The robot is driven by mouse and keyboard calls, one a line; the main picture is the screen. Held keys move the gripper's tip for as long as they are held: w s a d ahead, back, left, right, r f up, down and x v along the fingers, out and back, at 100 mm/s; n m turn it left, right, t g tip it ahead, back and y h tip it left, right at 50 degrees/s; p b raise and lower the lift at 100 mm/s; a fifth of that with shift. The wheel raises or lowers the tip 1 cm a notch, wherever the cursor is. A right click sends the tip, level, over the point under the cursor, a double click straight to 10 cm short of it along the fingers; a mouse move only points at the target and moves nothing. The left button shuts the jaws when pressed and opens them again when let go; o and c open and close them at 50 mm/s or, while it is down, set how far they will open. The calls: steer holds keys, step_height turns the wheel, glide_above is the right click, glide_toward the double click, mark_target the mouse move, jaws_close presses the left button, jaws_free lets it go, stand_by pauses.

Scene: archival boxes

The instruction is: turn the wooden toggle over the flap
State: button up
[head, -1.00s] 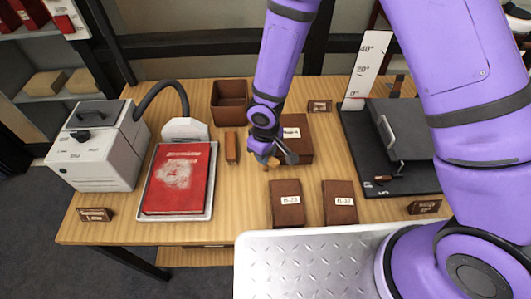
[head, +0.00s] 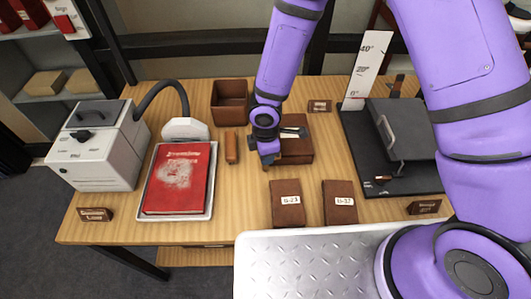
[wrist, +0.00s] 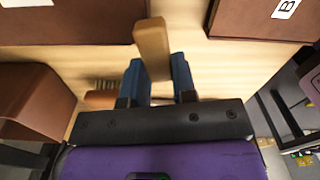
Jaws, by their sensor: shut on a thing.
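The brown archival box (head: 302,152) lies mid-table behind the two small labelled boxes, partly covered by my arm. It shows at the top left of the wrist view (wrist: 75,25). My gripper (head: 268,163) is low at the box's front left. In the wrist view its blue fingers (wrist: 158,82) are shut on the wooden toggle (wrist: 152,42), a pale wooden bar that extends beyond them beside the box's front edge. The flap cannot be made out, so I cannot tell whether the toggle lies across it.
A brown wooden-handled piece (head: 231,147) and an open bin (head: 229,102) are to the left. A red book (head: 180,175) lies on a tray. A dark board (head: 365,150) is at right.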

steer(key=n, duration=0.6)
steer(key=shift+n, duration=0.3)
stand_by(0.4)
steer(key=o, duration=0.9)
steer(key=shift+r, duration=0.1)
step_height(320, 180, up, 11)
steer(key=shift+f, duration=0.2)
